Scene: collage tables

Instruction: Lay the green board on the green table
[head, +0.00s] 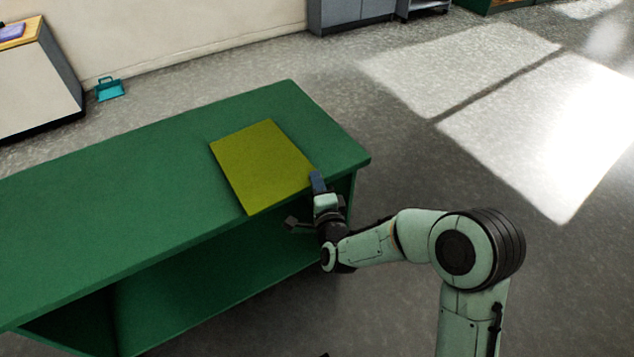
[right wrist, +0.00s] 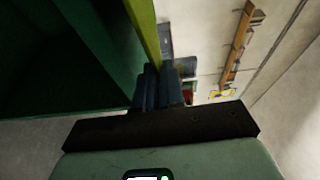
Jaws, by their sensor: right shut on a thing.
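The green board (head: 262,165) is a flat yellow-green rectangle. In the head view it appears over the right part of the green table's top (head: 100,210), near the front edge; I cannot tell if it lies flat on it or is just above. My right gripper (head: 317,182) is shut on the board's right corner at the table's front edge. In the right wrist view the fingers (right wrist: 158,88) close on the edge of the board (right wrist: 143,30), with the dark green table beside it. My left gripper is not in view.
The table has an open shelf (head: 200,290) below its top. A white cabinet (head: 35,80) stands at the far left, with a teal object (head: 109,88) on the floor beside it. Grey cabinets (head: 350,12) stand at the back. The floor to the right is clear.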

